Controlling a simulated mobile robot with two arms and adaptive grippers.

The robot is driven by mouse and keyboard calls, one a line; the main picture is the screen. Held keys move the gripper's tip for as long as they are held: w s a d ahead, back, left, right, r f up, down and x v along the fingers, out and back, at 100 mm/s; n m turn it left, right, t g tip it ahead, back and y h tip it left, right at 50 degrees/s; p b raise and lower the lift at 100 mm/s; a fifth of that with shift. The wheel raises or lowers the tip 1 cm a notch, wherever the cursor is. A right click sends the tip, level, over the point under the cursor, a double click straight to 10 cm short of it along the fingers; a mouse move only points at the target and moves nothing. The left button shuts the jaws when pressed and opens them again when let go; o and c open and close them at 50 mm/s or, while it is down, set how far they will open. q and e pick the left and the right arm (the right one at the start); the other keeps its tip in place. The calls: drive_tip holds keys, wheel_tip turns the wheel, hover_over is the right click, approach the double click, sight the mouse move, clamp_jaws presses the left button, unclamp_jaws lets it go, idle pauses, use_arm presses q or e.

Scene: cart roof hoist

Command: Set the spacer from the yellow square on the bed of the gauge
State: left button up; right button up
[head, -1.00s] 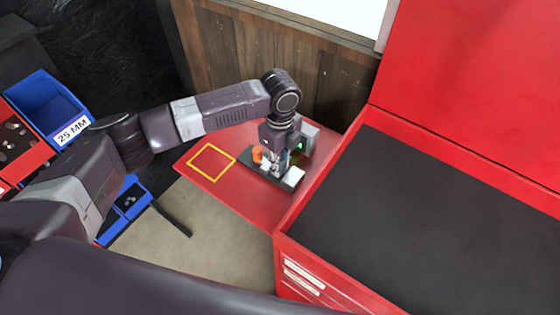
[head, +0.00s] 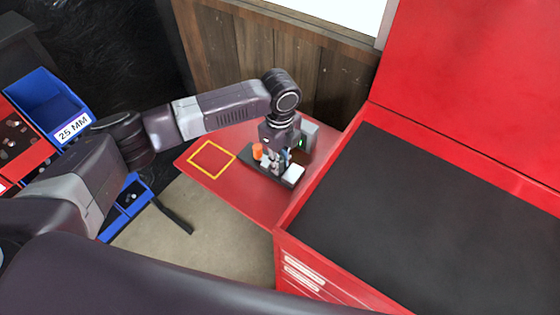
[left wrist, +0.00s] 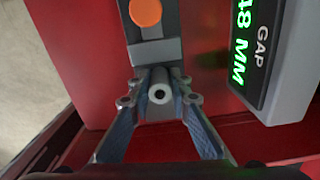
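The yellow square (head: 212,160) on the red shelf is empty. The gauge bed (head: 250,166) is a dark strip beside it, with an orange knob (head: 257,152) and a white block (head: 293,173). My left gripper (head: 274,166) points down over the bed. In the left wrist view, the grey spacer (left wrist: 160,90), a short cylinder with a dark hole, stands between its fingertips, which look closed on its sides. A grey block (left wrist: 155,52) is just beyond it on the bed (left wrist: 171,22). Whether the spacer touches the bed is unclear. My right gripper is out of view.
A red cabinet (head: 305,245) with a black top stands at right. Blue bins (head: 50,105), one marked 25 MM, are at left. A wooden wall (head: 240,60) is behind.

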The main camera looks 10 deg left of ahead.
use_arm(q)
drive_tip(key=o, duration=0.5)
drive_tip(key=shift+c, duration=0.2)
drive_tip(key=shift+r, duration=0.2)
wheel_tip(320, 180, up, 12)
drive_tip(key=shift+f, duration=0.2)
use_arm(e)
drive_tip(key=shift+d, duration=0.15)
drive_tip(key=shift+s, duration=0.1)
